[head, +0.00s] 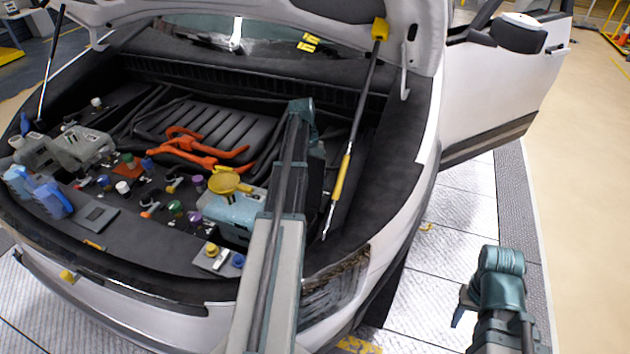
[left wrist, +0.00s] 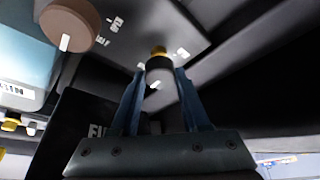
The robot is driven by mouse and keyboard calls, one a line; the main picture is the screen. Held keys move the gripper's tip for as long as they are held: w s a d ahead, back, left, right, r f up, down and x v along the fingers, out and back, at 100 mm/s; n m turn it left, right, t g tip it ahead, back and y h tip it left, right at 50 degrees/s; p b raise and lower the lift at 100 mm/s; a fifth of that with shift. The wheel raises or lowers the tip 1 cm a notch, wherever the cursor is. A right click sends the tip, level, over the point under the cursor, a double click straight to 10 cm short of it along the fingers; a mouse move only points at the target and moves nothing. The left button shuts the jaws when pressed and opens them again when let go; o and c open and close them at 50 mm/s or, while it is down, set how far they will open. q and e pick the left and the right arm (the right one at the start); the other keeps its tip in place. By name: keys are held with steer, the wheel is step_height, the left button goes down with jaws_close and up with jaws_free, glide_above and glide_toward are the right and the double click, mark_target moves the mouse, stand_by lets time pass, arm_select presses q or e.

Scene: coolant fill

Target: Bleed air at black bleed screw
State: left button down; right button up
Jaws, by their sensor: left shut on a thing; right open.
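In the left wrist view, the black bleed screw (left wrist: 160,76) is a short dark knob with a white mark on its face. My left gripper (left wrist: 160,70) has its two blue fingers on either side of the knob and is shut on it. White tick marks and a small yellow part show around and behind the knob. In the head view my left arm covers the left gripper and the screw. My right gripper (head: 463,303) is open and empty, to the right of the car, well away from the engine bay.
A brown knob (left wrist: 68,25) with a white mark sits beside the screw. The pale blue tank (head: 232,215) with a yellow cap (head: 225,183), orange hoses (head: 190,150) and several coloured caps crowd the bay. A yellow-banded strut (head: 345,165) holds the hood.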

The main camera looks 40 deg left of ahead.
arm_select(q)
steer(key=shift+s+n+t, duration=0.1)
steer(key=shift+n+t, duration=0.45)
steer(key=shift+n, duration=0.85)
steer(key=shift+s+n+t, duration=0.1)
steer(key=shift+n+t, duration=0.45)
steer(key=shift+n, duration=0.85)
steer(key=shift+h, duration=0.3)
steer(key=shift+c, duration=1.9)
jaws_free()
steer(key=shift+r, duration=0.1)
steer(key=p+v, duration=1.2)
steer(key=v, duration=0.1)
steer(key=shift+a+r+p, duration=0.15)
steer(key=shift+r+p, duration=0.1)
steer(key=shift+p, duration=0.15)
